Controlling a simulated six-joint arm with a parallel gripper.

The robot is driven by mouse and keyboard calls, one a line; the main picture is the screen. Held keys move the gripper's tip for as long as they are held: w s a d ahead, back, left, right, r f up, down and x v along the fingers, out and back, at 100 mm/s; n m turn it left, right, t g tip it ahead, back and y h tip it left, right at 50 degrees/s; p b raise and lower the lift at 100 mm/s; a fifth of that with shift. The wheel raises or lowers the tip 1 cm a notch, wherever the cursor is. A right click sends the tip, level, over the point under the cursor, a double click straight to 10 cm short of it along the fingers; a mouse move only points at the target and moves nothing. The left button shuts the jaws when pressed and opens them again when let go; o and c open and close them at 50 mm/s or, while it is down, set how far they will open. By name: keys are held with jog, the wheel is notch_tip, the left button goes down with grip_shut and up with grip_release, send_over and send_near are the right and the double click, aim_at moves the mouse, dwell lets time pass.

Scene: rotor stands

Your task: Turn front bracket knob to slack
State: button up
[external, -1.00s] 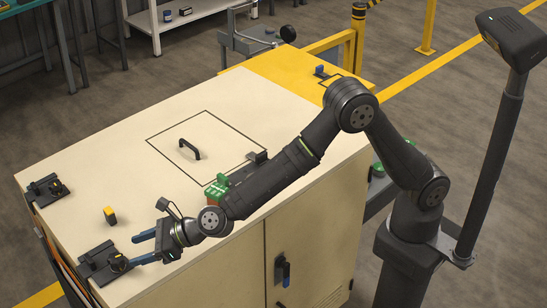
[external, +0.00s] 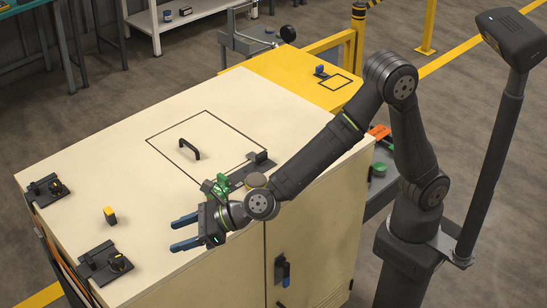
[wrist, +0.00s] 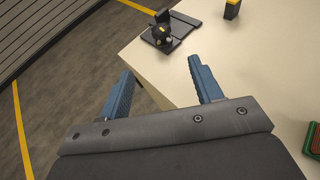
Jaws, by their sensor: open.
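The front bracket (external: 96,270) is a dark plate at the near left corner of the cream cabinet top. Its black knob (external: 118,262) carries a yellow mark; the exact angle of that mark is too small to read. In the wrist view the bracket (wrist: 184,24) and knob (wrist: 162,35) lie beyond the fingertips. My gripper (external: 174,235) has its blue fingers apart and empty, right of the knob and clear of it. In the wrist view my gripper (wrist: 159,66) is also spread with nothing between the fingers.
A second bracket with a knob (external: 57,188) sits at the back left corner. A yellow-and-black block (external: 110,215) stands between the brackets. A green part (external: 220,183) is close behind my wrist. A black handle (external: 189,150) rises from the cabinet top (external: 150,185).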

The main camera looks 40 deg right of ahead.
aim_at(116, 256)
jog(key=w+d+f+n+g, duration=0.1)
jog(key=w+f, duration=0.1)
jog(key=w+d+f+n+g, duration=0.1)
jog(key=w+g, duration=0.1)
jog(key=shift+d+f+h, duration=0.2)
jog(key=shift+f+h, duration=0.1)
jog(key=shift+f, duration=0.1)
jog(key=shift+w+d+r+n+g, duration=0.1)
jog(key=shift+w+n+g, duration=0.2)
jog(key=shift+n+g, duration=0.3)
notch_tip(116, 256, up, 3)
jog(key=w+n+g+y, duration=0.1)
jog(key=w+n+y, duration=0.1)
jog(key=w+y, duration=0.1)
jog(key=x, duration=1.7)
jog(key=shift+s+r, duration=0.15)
jog(key=shift+s, duration=0.05)
jog(key=c, duration=1)
